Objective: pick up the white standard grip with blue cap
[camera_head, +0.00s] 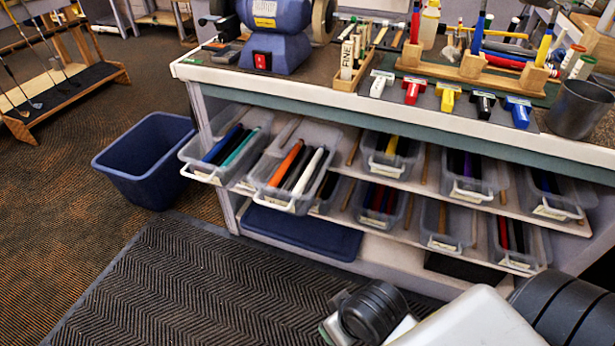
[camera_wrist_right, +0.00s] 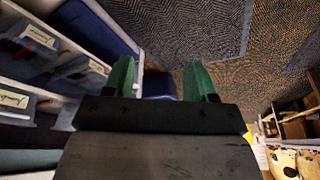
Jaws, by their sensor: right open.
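A white grip (camera_head: 308,170) stands at a slant in a clear plastic bin (camera_head: 272,194) on the upper shelf under the bench, beside black and orange grips. It is the only clearly white grip I can make out in the head view; its blue cap cannot be told at this size. My right gripper (camera_wrist_right: 160,75) shows in the right wrist view with its two green fingers spread apart and nothing between them. My right arm comes in at the bottom right of the head view, short of the bins. My left gripper is not in view.
Other clear bins of coloured grips fill both shelves, including one with blue and teal grips (camera_head: 208,175) at the left. A blue waste bin (camera_head: 146,160) stands left of the bench. A dark mat (camera_head: 190,290) covers the clear floor in front. A grinder (camera_head: 275,35) sits on top.

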